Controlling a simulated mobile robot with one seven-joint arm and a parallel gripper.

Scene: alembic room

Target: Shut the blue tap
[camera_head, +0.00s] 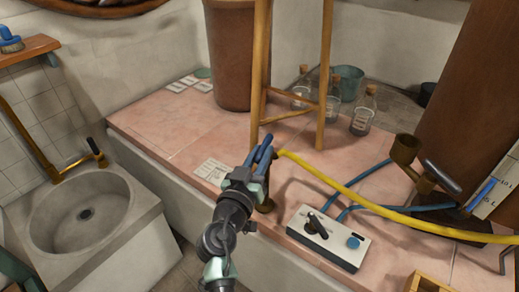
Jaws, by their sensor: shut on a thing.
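My gripper (261,158) is at the middle of the picture, over the pink tiled top. It is shut on the blue tap's handle (266,143), a slim blue bar seen between and just past the fingers. The tap's brass-coloured base (265,205) shows below the gripper. The yellow hose (340,187) starts right beside the handle. My fingers and wrist hide most of the tap body, so I cannot tell how far the handle is turned.
A white control box (328,237) with a black switch and blue knob stands just right of my gripper. Blue tubes (372,172) and a dark-handled brass tap (441,178) lie further right. A wooden stand (259,80), glass bottles (364,112) and a brown vessel (232,60) stand behind. A stone basin (135,235) is left.

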